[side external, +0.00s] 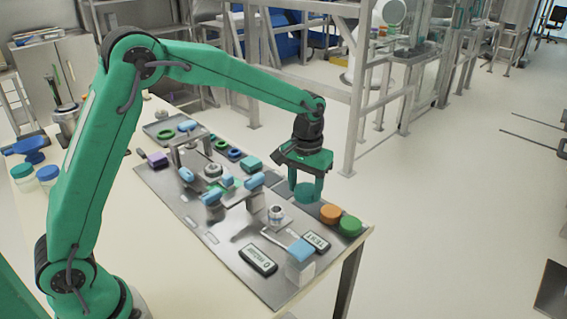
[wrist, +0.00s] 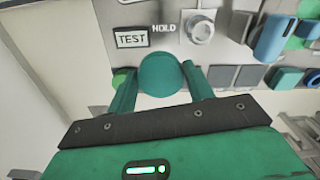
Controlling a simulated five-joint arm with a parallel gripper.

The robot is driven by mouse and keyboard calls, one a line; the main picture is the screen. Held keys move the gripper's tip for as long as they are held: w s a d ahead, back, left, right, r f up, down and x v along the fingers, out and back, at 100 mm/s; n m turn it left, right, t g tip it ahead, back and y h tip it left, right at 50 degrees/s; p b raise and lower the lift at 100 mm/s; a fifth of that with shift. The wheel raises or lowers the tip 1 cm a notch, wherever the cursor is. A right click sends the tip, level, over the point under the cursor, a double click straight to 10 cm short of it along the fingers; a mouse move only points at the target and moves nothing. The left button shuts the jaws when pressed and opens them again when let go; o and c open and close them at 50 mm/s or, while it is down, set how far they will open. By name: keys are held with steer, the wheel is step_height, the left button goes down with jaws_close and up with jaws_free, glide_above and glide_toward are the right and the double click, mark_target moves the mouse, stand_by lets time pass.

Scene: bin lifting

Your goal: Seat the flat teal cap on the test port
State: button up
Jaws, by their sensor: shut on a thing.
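My gripper (side external: 306,184) is shut on the flat teal cap (side external: 307,194) and holds it above the right edge of the grey plate. In the wrist view the round teal cap (wrist: 163,74) sits between the two green fingers. A round metal fitting (side external: 276,214) stands on the plate, left of and below the cap in the side view. A metal fitting also shows in the wrist view (wrist: 199,27), ahead and to the right of the cap. A TEST label (side external: 316,241) lies near it. I cannot tell for certain that this fitting is the test port.
An orange cap (side external: 330,213) and a green cap (side external: 350,226) sit at the plate's right edge, close to my gripper. Blue-handled clamps (side external: 300,250) rise from the plate. A teal block (side external: 252,163) and several rings stand farther back.

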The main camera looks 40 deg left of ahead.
glide_above(275, 210)
steer(key=shift+f, duration=0.4)
steer(key=shift+f, duration=0.25)
steer(key=shift+f, duration=2.15)
steer(key=shift+f, duration=1)
stand_by(1.4)
